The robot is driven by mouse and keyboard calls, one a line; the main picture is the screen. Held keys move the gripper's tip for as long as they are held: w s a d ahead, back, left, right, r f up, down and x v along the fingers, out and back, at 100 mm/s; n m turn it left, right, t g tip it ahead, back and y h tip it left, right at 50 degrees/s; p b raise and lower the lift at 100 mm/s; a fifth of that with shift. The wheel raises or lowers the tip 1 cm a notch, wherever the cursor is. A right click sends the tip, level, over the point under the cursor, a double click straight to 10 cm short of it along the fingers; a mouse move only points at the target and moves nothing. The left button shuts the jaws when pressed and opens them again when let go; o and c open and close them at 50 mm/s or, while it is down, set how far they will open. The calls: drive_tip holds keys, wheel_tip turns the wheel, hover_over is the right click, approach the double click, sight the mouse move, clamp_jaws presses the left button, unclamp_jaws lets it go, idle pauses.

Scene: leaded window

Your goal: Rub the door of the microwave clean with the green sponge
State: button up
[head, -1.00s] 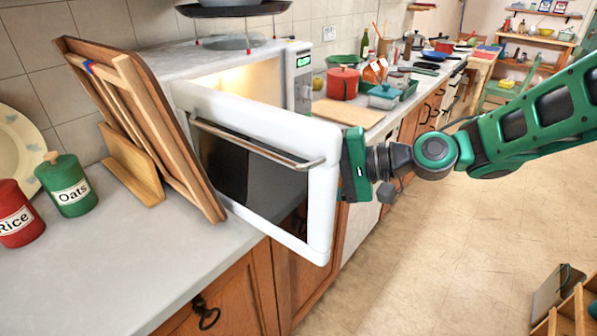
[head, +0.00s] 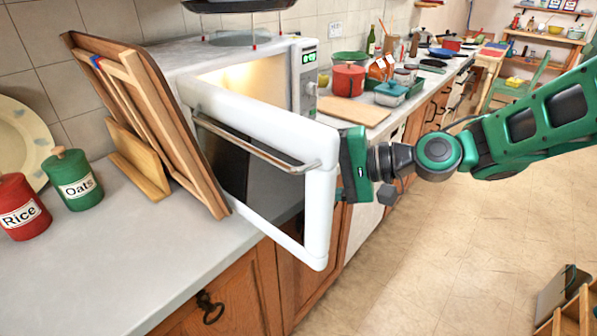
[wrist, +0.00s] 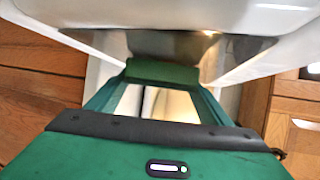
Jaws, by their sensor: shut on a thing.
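The microwave (head: 240,25) has its white-framed door (head: 250,112) standing open, with the long metal handle (head: 255,148) on the face towards me. The lit cavity shows behind the door. My gripper (wrist: 160,90) is at the door's free right edge, on its far side. In the head view the door hides its fingers. In the wrist view its green fingers reach forward and close on a green block, which looks like the sponge (wrist: 160,73). The sponge is close to a pale surface and dark glass; I cannot tell whether it touches.
A wooden rack and boards (head: 150,120) lean at the microwave's left. A red Rice jar (head: 20,207) and green Oats jar (head: 75,181) stand on the counter. A cutting board (head: 352,110) and pots lie beyond.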

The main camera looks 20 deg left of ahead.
drive_tip(key=shift+o, duration=0.2)
drive_tip(key=shift+w+a, duration=0.25)
drive_tip(key=shift+a, duration=0.7)
drive_tip(key=shift+w+a, duration=0.25)
drive_tip(key=shift+a, duration=0.65)
drive_tip(key=shift+w, duration=0.1)
drive_tip(key=shift+c, duration=0.2)
drive_tip(key=d, duration=0.2)
drive_tip(key=s+d, duration=0.1)
drive_tip(key=d, duration=0.1)
drive_tip(key=shift+s, duration=0.2)
drive_tip(key=shift+a, duration=0.1)
drive_tip(key=shift+o, duration=0.2)
drive_tip(key=shift+w+a+r, duration=0.1)
drive_tip(key=shift+w+a, duration=0.2)
drive_tip(key=shift+a, duration=0.65)
drive_tip(key=shift+w+a, duration=0.25)
drive_tip(key=shift+a, duration=0.7)
drive_tip(key=shift+c, duration=0.2)
